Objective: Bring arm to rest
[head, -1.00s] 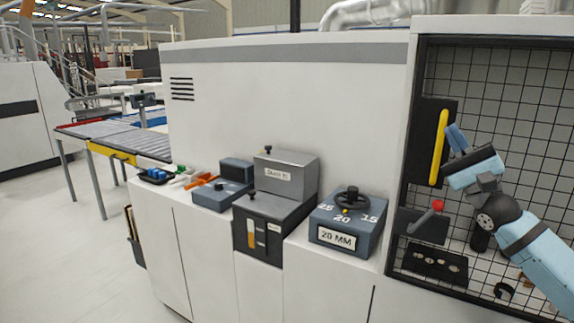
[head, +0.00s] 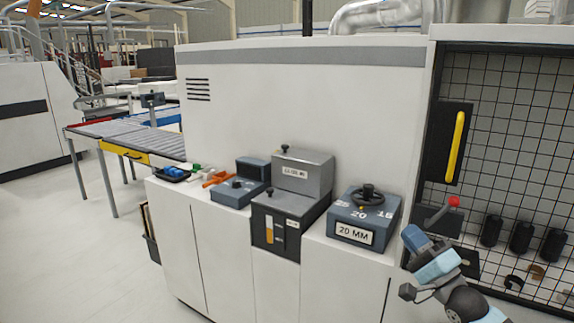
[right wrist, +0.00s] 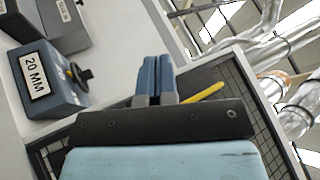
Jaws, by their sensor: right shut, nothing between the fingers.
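My right gripper (head: 412,236) is in the lower right of the head view, its arm coming up from the bottom edge. Its two blue fingers lie together with nothing between them, as the right wrist view (right wrist: 155,78) also shows. It is in front of the mesh cabinet's left edge, lower than the yellow handle (head: 455,146) and apart from it. In the head view it is right of the blue dial box marked 20 MM (head: 348,234). My left gripper is not in view.
The mesh panel (head: 510,130) has a red-knobbed lever (head: 454,202) and several black cylinders (head: 521,238) near its bottom. Grey boxes (head: 303,172) and small tools (head: 216,179) stand on the white machine's ledge. A roller conveyor (head: 130,138) is at the left, beside open floor.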

